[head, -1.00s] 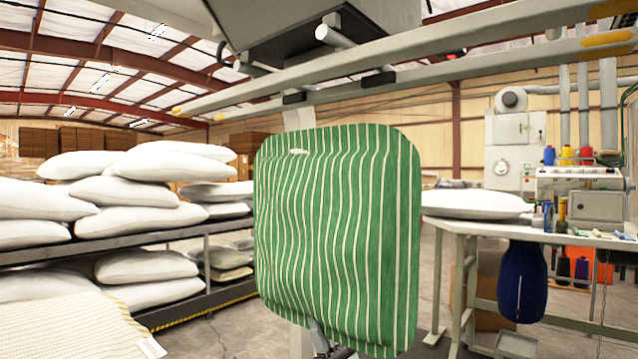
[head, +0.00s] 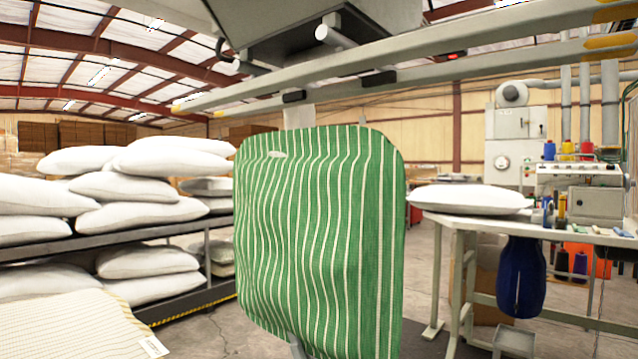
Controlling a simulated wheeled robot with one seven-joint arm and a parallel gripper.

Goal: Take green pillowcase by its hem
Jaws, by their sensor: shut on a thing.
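The green pillowcase (head: 320,240) with white stripes fills the middle of the head view. It hangs upright and puffed, with wavy folds on its left half. A small pale patch (head: 277,154) shows near its top edge; I cannot tell what it is. My gripper (head: 297,347) shows only as a small grey piece at the pillowcase's lower edge. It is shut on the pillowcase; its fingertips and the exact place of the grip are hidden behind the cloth.
White pillows (head: 140,187) are stacked on a dark rack (head: 110,236) at left. A cream striped cloth (head: 70,325) lies at lower left. A worktable (head: 480,226) at right bears a white pillow (head: 470,198) and thread spools. Long metal rails (head: 420,88) cross overhead.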

